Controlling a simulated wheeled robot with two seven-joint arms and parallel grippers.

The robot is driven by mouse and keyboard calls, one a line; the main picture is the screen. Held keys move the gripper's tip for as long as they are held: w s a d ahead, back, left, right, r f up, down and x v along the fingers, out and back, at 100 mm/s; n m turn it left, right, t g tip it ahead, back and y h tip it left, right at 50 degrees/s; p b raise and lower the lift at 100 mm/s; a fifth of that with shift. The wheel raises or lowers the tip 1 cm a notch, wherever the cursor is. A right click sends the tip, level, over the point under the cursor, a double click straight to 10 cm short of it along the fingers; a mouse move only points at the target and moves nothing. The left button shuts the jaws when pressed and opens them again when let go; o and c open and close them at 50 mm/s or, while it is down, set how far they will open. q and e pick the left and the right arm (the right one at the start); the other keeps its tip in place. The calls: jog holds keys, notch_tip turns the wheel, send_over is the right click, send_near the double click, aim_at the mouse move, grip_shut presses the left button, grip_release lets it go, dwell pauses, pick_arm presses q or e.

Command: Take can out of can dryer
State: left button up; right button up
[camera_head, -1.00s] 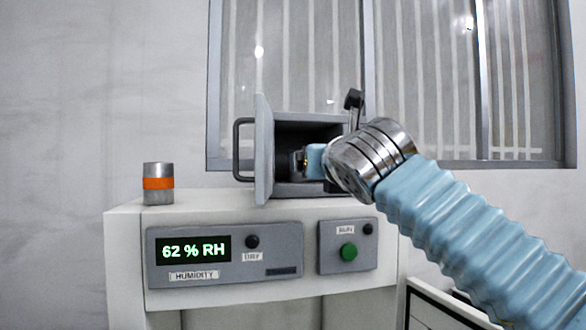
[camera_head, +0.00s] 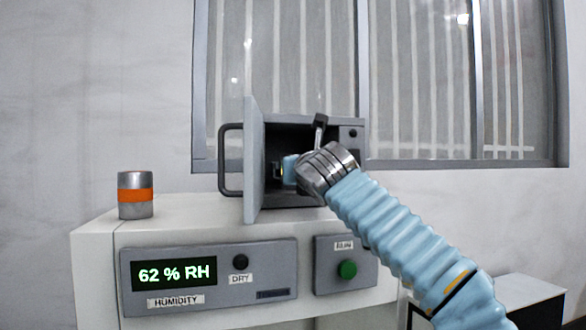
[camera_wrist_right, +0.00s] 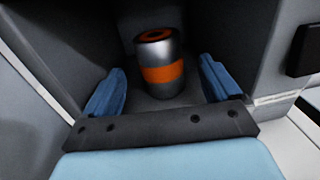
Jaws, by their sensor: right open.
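The can dryer is a grey box (camera_head: 345,135) on the white cabinet, its door (camera_head: 254,160) swung open toward the left. A silver can with an orange band (camera_wrist_right: 160,68) stands upright inside the dryer in the right wrist view. My right gripper (camera_wrist_right: 160,90) is open, its two blue fingers apart on either side in front of the can, not touching it. In the head view the right gripper (camera_head: 278,171) reaches into the dryer's opening, and the can inside is hidden. My left gripper is not in view.
A second silver can with an orange band (camera_head: 136,195) stands on the white cabinet top (camera_head: 185,207) left of the dryer. The front panel (camera_head: 208,277) reads 62 % RH, with a green button (camera_head: 347,269) to the right. The door handle (camera_head: 228,160) sticks out left.

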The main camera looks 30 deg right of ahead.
jog(key=shift+p+x, duration=0.35)
jog(key=shift+x, duration=1.15)
jog(key=c, duration=1.1)
jog(key=shift+c, duration=1)
jog(key=shift+r, duration=0.1)
